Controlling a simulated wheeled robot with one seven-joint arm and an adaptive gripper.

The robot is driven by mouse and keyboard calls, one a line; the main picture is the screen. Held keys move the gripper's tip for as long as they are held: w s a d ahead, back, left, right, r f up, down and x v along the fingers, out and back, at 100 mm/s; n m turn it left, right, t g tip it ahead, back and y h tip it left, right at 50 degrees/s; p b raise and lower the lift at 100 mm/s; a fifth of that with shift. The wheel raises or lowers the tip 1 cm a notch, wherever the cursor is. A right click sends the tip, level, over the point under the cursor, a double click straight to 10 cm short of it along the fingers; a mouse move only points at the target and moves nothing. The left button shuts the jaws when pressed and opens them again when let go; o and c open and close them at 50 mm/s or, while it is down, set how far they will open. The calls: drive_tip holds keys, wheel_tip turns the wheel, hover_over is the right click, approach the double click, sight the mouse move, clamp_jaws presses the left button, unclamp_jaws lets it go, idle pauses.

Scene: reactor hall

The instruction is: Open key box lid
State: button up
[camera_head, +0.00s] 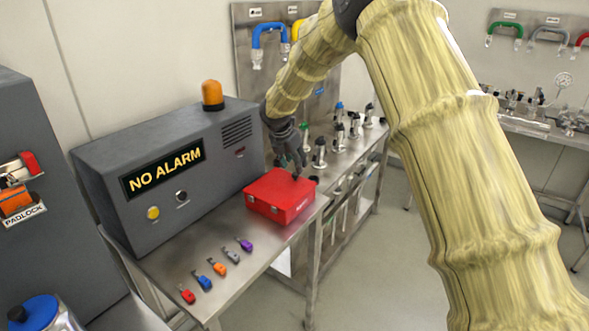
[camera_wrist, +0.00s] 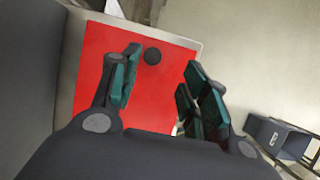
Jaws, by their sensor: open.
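The red key box (camera_head: 279,199) sits on the steel table beside the grey alarm unit, with its lid closed. A small dark round knob shows on the lid, seen clearly in the wrist view (camera_wrist: 152,56). My gripper (camera_head: 292,166) is above the back part of the box, pointing down. In the wrist view my gripper (camera_wrist: 157,88) is open, its two fingers apart over the red lid (camera_wrist: 148,100). The knob lies between the fingers' lines, a little beyond the left fingertip in the picture. I cannot tell whether any finger touches the lid.
The grey alarm unit (camera_head: 168,178) reading NO ALARM stands close left of the box. Several metal fittings (camera_head: 320,153) stand behind. The floor (camera_head: 375,275) at right is clear.

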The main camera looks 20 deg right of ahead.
sight(295, 174)
drive_tip(key=w+f, duration=0.2)
drive_tip(key=f, duration=0.3)
drive_tip(key=shift+w+d+f+p, duration=0.1)
drive_tip(key=shift+w+d+p, duration=0.25)
drive_tip(key=shift+w+p, duration=0.05)
drive_tip(key=shift+d+f, duration=0.1)
drive_tip(key=shift+f, duration=0.1)
drive_tip(key=shift+s+d+r, duration=0.1)
drive_tip(key=shift+s, duration=0.25)
drive_tip(key=shift+w+f, duration=0.3)
drive_tip(key=shift+f, duration=0.1)
drive_tip(key=shift+s+r, duration=0.15)
drive_tip(key=shift+r, duration=0.05)
drive_tip(key=c, duration=0.6)
clamp_jaws()
